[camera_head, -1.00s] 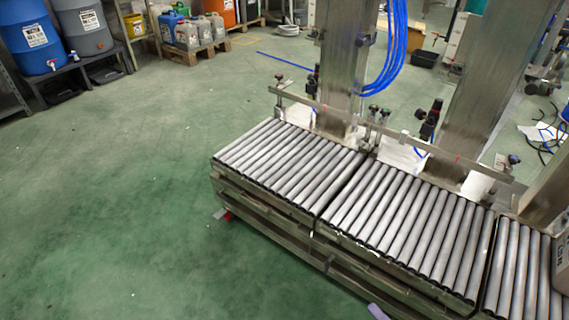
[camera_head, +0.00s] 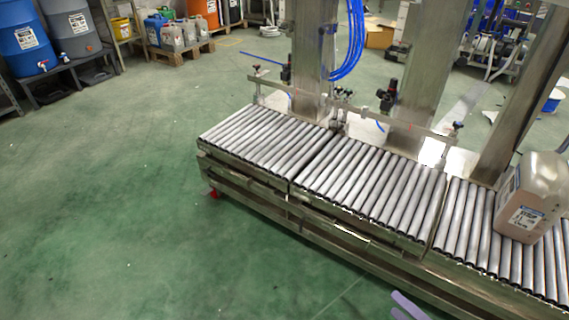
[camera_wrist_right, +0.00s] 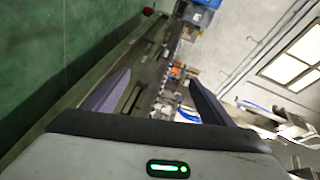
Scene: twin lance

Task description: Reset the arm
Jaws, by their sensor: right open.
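My right gripper shows at the bottom edge of the head view (camera_head: 408,306), where only a pale purple finger part is seen. In the right wrist view the right gripper (camera_wrist_right: 160,77) has its two fingers spread apart, with nothing between them. It is in front of the roller conveyor's near side in the head view; its exact distance from the conveyor cannot be told. My left gripper is in neither view.
A roller conveyor (camera_head: 365,184) runs from the middle to the lower right. A labelled plastic jug (camera_head: 536,192) stands upright on its right section. Steel posts (camera_head: 425,80) rise behind it. The green floor (camera_head: 110,200) is clear.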

